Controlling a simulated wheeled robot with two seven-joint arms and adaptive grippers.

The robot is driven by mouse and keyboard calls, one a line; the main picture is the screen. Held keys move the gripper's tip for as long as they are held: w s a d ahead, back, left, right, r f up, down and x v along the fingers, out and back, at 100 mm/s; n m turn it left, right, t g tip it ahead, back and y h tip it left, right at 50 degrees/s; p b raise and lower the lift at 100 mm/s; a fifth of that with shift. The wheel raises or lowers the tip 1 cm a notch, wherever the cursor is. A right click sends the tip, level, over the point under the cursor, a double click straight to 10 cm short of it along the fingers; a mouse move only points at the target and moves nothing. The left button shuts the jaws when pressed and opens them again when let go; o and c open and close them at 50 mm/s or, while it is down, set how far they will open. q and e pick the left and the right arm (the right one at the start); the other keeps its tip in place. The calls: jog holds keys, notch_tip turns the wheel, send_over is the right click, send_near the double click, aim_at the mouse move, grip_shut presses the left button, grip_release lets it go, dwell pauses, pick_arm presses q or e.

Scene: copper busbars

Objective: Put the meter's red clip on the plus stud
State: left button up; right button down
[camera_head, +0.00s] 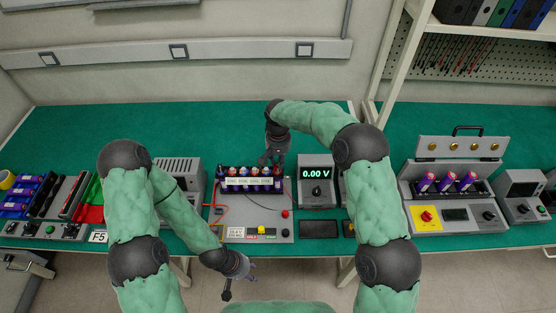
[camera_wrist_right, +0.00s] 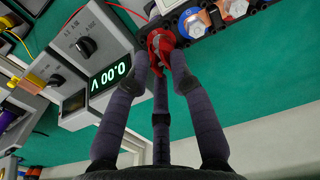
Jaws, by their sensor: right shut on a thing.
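My right gripper (camera_head: 271,158) reaches down over the right end of the battery pack (camera_head: 250,184) in the head view. In the right wrist view its fingers (camera_wrist_right: 160,62) are closed around the red clip (camera_wrist_right: 158,44). The clip is at the end of the pack's terminal row, beside a blue-ringed terminal (camera_wrist_right: 194,24). The plus stud is hidden, and I cannot tell whether the clip touches it. The meter (camera_head: 316,190) reads 0.00 V and stands right of the pack. My left gripper (camera_head: 239,286) is open and empty, low in front of the bench edge.
A grey control panel (camera_head: 246,234) with buttons lies in front of the pack, with a thin red wire near it. A grey box (camera_head: 180,165) stands left of the pack. A case with purple cells (camera_head: 446,185) stands at right. The green bench (camera_head: 90,125) is clear behind.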

jog(key=shift+f, duration=0.35)
jog(key=c, duration=1)
grip_release()
jog(key=shift+r+p, duration=1.65)
jog(key=shift+r, duration=1.4)
jog(key=shift+f, duration=0.1)
